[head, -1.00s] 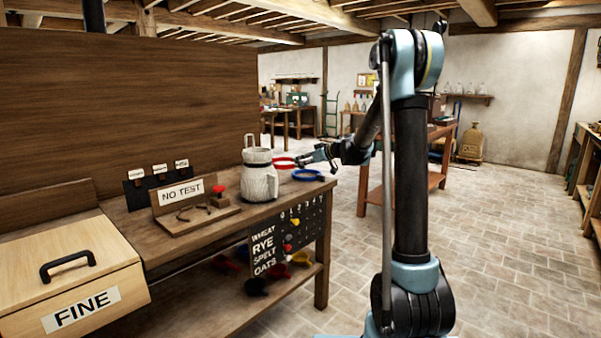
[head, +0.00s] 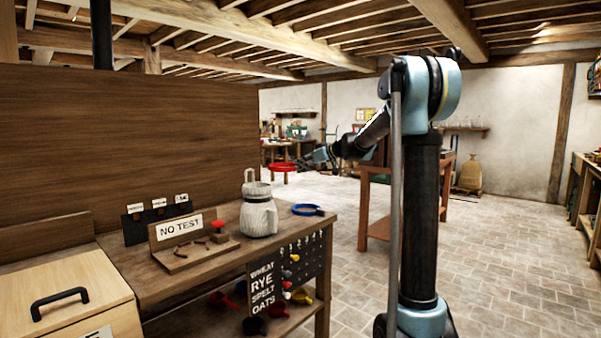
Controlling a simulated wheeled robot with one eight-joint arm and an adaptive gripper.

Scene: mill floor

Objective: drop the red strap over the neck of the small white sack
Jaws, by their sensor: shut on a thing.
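The red strap (head: 283,167) is a ring held level in the air, above and a little right of the small white sack. My gripper (head: 303,162) is shut on the right side of the strap. The fingertips are small in view.
A blue ring (head: 307,210) lies on the bench right of the sack. A NO TEST stand (head: 193,238) with a red knob is to the left. A board of coloured pegs (head: 290,265) hangs at the bench front. A drawer box (head: 60,293) is at near left.

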